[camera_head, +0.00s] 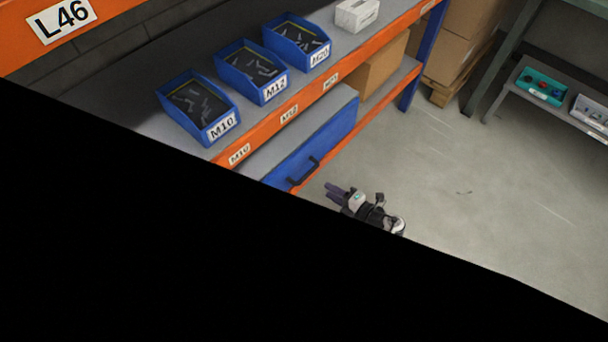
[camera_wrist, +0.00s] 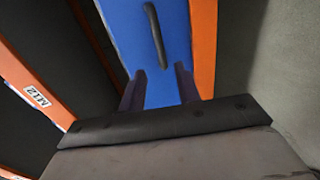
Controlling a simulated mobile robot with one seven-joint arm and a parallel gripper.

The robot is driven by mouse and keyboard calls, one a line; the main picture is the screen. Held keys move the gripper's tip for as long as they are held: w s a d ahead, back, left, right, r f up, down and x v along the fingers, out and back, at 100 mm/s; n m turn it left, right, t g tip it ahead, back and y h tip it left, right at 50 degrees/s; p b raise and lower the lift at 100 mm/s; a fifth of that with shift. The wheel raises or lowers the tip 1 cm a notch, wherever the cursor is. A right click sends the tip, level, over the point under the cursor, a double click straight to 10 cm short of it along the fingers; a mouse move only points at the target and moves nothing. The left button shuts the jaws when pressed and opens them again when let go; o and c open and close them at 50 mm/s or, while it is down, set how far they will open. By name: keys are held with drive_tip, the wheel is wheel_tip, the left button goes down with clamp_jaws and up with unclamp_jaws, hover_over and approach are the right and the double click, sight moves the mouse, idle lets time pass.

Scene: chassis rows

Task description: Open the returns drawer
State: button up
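The returns drawer is a blue drawer front (camera_head: 336,134) below the orange shelf beam, with a black bar handle (camera_head: 304,172). It looks closed. My gripper (camera_head: 332,192) is in front of the drawer, to the right of and slightly below the handle in the head view. In the wrist view the blue front (camera_wrist: 127,35) fills the upper middle, and the dark handle (camera_wrist: 156,35) stands lengthwise ahead of the fingers. The two fingers (camera_wrist: 160,70) are apart with nothing between them, short of the handle. Part of the drawer's lower left is hidden by a black area in the head view.
Blue bins M10 (camera_head: 198,105), M12 (camera_head: 252,70) and M20 (camera_head: 297,42) stand on the shelf above, with a white box (camera_head: 357,14). An orange beam (camera_wrist: 203,45) runs beside the drawer. A blue upright (camera_head: 421,60) stands at right. Grey floor (camera_head: 470,190) is clear.

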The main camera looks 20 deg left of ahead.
drive_tip(key=shift+b+x, duration=1.75)
drive_tip(key=shift+x, duration=4)
drive_tip(key=shift+c, duration=0.3)
clamp_jaws()
